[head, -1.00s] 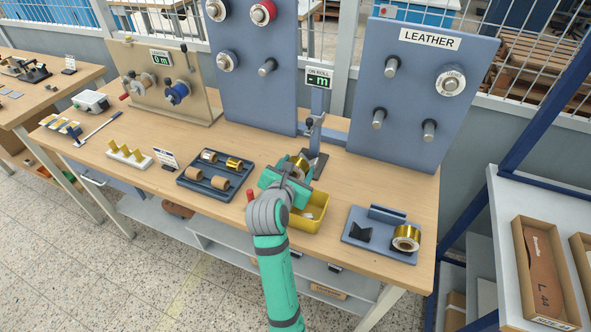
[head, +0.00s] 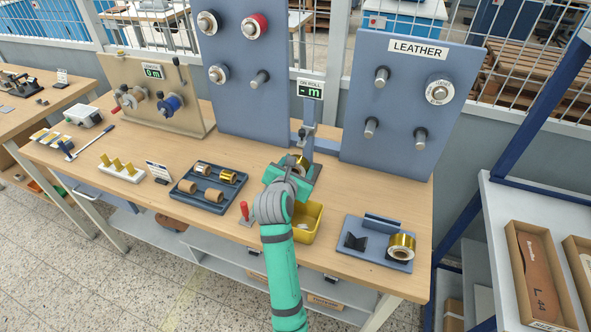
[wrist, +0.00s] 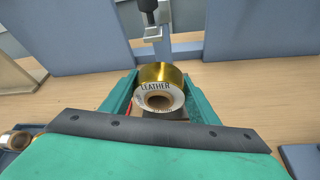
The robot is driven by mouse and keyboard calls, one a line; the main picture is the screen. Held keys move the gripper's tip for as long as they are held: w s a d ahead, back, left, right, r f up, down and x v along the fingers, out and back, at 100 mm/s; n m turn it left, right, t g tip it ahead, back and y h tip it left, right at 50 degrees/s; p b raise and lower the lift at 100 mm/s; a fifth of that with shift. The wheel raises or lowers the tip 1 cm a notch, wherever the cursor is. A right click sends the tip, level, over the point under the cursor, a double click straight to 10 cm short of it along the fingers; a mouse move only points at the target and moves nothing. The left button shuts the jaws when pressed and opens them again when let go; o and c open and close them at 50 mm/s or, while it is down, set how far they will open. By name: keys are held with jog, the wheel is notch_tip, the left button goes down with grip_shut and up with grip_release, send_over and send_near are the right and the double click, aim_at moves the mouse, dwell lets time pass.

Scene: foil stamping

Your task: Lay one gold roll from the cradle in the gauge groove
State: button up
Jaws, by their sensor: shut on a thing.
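My gripper (head: 297,172) is shut on a gold roll (wrist: 162,74). Its end label reads LEATHER and faces the wrist camera. The gold roll (head: 303,162) shows in the head view just beyond my gripper, close in front of the gauge post (head: 307,128) with the "ON ROLL – m" display. The gauge's dark base (head: 317,171) is partly hidden by my gripper and the roll. I cannot tell whether the roll touches the groove. The dark cradle tray (head: 203,205) at left holds a gold roll (head: 228,177), a silver-ended roll (head: 203,168) and brown rolls (head: 206,195).
A yellow bin (head: 310,226) stands right below my gripper, with a red-handled tool (head: 244,210) at its left. A blue fixture (head: 370,259) with another gold roll (head: 401,247) sits at right. Upright peg boards (head: 408,120) stand along the back.

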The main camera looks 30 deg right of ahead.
jog(key=shift+w+d, duration=0.6)
jog(key=shift+w, duration=0.05)
jog(key=shift+w+d, duration=0.2)
jog(key=shift+d, duration=0.35)
jog(key=shift+w+d, duration=0.45)
jog(key=shift+w, duration=0.05)
jog(key=shift+a+f, duration=0.2)
jog(key=shift+f, duration=0.3)
jog(key=shift+d+f, duration=0.1)
jog(key=shift+f, duration=0.2)
jog(key=o, duration=1.2)
jog(key=shift+s, duration=0.1)
